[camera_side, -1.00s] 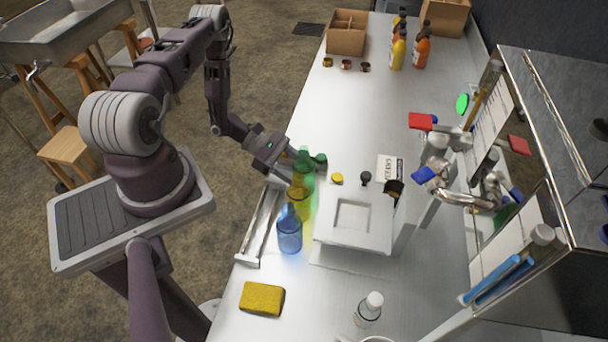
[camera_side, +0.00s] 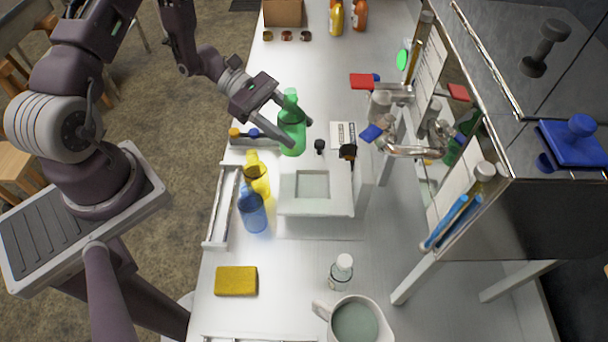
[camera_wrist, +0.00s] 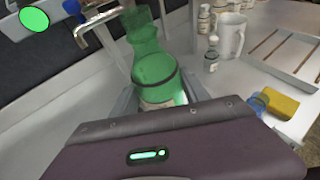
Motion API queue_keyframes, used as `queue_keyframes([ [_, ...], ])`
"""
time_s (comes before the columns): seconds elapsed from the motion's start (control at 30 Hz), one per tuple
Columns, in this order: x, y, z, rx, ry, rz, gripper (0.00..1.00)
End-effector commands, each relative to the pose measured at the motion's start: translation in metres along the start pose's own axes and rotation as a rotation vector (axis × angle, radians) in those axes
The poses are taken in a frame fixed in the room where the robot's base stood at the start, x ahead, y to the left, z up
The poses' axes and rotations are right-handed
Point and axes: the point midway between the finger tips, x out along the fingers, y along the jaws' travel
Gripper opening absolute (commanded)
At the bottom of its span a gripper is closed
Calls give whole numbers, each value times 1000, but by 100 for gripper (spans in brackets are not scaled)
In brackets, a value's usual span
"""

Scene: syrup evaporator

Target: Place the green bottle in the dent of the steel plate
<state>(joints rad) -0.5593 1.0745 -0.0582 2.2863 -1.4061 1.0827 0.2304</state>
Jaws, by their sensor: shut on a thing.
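The green bottle (camera_side: 292,128) is translucent and stands upright between the fingers of my gripper (camera_side: 288,132), which is shut on it. In the side view it is behind and just left of the steel plate (camera_side: 288,208), and I cannot tell whether its base touches the table. The plate has a square dent (camera_side: 313,184) that is empty. The wrist view shows the green bottle (camera_wrist: 155,65) close up, beyond the gripper body; its lower part is partly hidden.
A yellow bottle (camera_side: 257,178) and a blue bottle (camera_side: 252,210) stand left of the plate, beside a metal rail (camera_side: 222,208). A yellow sponge (camera_side: 236,281), small clear bottle (camera_side: 341,272) and white mug (camera_side: 355,325) are in front. Taps (camera_side: 412,150) stand right.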

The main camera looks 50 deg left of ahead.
Motion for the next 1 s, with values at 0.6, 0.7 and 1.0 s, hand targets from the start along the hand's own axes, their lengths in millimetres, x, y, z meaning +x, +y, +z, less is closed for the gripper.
queue_keyframes([
  [0.6,82,-23,-22,67,0,-173,3],
  [0.7,88,-22,-37,69,-1,-172,3],
  [1.0,89,-22,-41,71,0,-170,3],
])
